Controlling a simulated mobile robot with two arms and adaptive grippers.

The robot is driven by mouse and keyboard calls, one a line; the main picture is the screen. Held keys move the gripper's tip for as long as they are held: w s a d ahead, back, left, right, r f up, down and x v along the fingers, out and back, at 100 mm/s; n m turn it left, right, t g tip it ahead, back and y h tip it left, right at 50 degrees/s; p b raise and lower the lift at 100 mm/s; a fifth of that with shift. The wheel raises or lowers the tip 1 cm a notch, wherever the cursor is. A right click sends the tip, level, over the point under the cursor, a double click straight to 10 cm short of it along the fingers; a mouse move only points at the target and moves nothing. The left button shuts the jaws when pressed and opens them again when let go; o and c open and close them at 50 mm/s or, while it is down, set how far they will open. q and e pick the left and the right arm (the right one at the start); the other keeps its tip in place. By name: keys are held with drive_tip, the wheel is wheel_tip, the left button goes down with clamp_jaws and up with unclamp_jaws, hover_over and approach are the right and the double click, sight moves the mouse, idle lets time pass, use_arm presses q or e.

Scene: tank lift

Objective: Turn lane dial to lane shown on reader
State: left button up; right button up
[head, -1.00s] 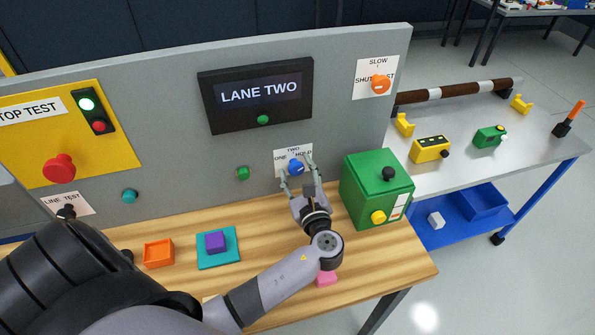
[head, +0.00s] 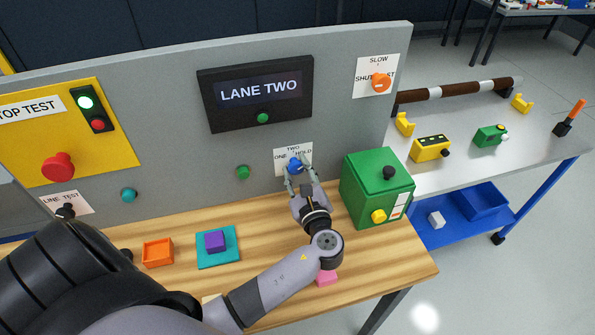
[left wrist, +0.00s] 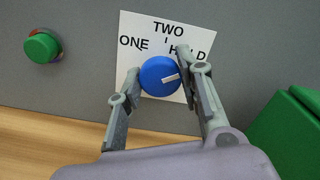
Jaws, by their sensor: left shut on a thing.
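The reader (head: 215,113) on the grey panel shows "LANE TWO" in white letters. The lane dial (head: 295,165) is a blue round knob on a white card marked ONE, TWO and HOLD. In the left wrist view the dial (left wrist: 157,80) has a white pointer mark aimed right and slightly up, on the HOLD side and away from TWO at the top. My left gripper (head: 296,173) is shut on the dial, one finger on each side, as the left wrist view also shows (left wrist: 159,82). My right gripper is out of view.
A green box (head: 365,190) stands close to the right of my left gripper. A green button (head: 243,172) is left of the dial. A pink block (head: 327,278) lies under my left arm. An orange tray (head: 158,253) and a purple block (head: 215,240) are left on the wooden bench.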

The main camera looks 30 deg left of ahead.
use_arm(q)
drive_tip(key=n+b, duration=0.1)
drive_tip(key=n, duration=0.1)
drive_tip(key=n+b, duration=0.3)
drive_tip(key=shift+f+n, duration=0.3)
drive_tip(key=n+b, duration=0.3)
drive_tip(key=shift+n, duration=0.4)
drive_tip(key=shift+r+n+b, duration=0.15)
drive_tip(key=shift+n+b, duration=0.45)
drive_tip(key=shift+n, duration=0.2)
drive_tip(key=o, duration=1.2)
drive_tip(key=shift+r, duration=0.1)
drive_tip(key=shift+c, duration=0.2)
